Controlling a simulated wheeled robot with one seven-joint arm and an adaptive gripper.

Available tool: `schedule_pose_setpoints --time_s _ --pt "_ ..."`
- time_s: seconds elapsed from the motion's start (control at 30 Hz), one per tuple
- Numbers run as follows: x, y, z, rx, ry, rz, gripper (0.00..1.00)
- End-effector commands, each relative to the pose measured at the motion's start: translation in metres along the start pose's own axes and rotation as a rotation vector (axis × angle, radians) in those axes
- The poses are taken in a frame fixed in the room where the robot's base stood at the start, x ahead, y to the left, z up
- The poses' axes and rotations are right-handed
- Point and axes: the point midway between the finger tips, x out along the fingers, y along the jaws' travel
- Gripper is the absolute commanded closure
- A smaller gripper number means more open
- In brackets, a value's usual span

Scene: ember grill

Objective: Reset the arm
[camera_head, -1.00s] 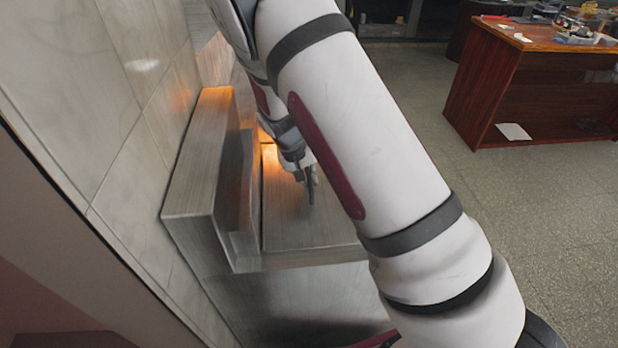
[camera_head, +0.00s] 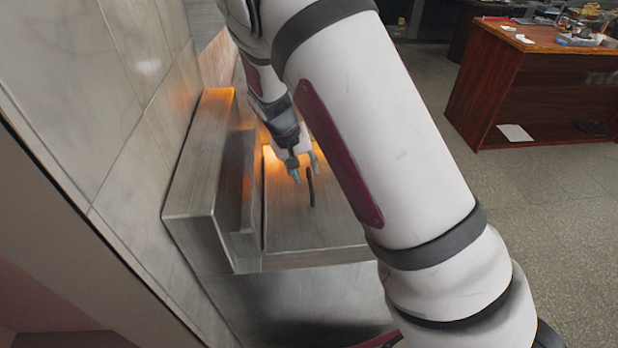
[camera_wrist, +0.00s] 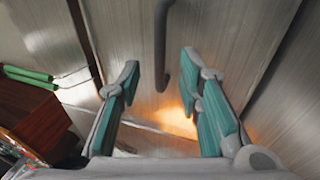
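My gripper (camera_head: 305,172) is above the flat metal top of the grill (camera_head: 300,232) in the head view, beside its raised metal back. In the wrist view my gripper (camera_wrist: 158,88) shows two teal-padded fingers spread wide with a gap between them. A dark bent rod, like a handle (camera_head: 311,186), stands just beyond the fingertips. It also shows in the wrist view (camera_wrist: 160,45), where its lower end appears between the fingers. Neither finger visibly touches it. My white arm crosses the head view and hides part of the grill.
A tiled wall (camera_head: 120,100) runs along the left. An orange glow (camera_wrist: 172,118) lies on the metal near the fingers. A brown wooden desk (camera_head: 500,85) with items on it stands at the upper right. The floor (camera_head: 560,210) on the right is clear.

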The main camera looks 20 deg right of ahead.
Motion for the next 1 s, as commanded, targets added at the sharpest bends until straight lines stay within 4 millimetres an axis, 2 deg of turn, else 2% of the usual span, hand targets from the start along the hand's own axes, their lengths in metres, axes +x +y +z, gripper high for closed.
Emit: schedule_pose_setpoints --time_s 0.1,0.3,0.67,0.77,1.0 --pt "-0.025 -0.001 -0.001 0.0 0.004 -0.003 0.67" --pt "-0.054 -0.001 -0.001 0.0 0.003 -0.002 0.67" --pt "-0.072 0.005 0.002 0.006 0.001 -0.016 0.67" --pt "-0.09 0.016 0.008 0.015 0.002 -0.055 0.67" --pt "-0.158 0.056 0.042 0.025 0.028 -0.193 0.67"
